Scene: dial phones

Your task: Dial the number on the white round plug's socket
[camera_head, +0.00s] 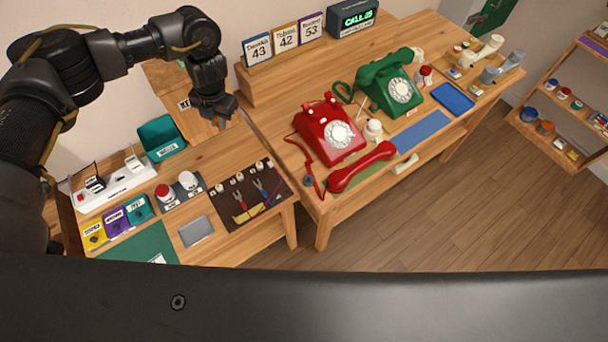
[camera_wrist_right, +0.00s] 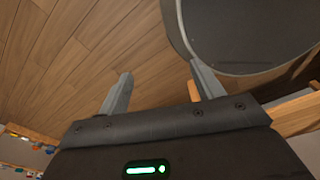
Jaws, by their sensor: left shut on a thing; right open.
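A white power strip (camera_head: 113,181) lies on the left table with a white plug (camera_head: 132,161) and a dark plug (camera_head: 95,184) on it. Its socket markings are too small to read. The red dial phone (camera_head: 330,130) has its handset (camera_head: 362,166) off, lying in front. The green dial phone (camera_head: 392,88) has its handset on top. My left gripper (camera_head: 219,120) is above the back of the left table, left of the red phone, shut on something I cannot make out. My right gripper (camera_wrist_right: 160,92) is open and empty, with wooden floor behind it.
Number cards (camera_head: 285,37) reading 43, 42 and 53 stand behind the phones, next to a green-lit display (camera_head: 353,18). A teal bin (camera_head: 161,138), coloured boxes (camera_head: 118,221) and a tool mat (camera_head: 240,198) occupy the left table. A shelf (camera_head: 548,128) stands far right.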

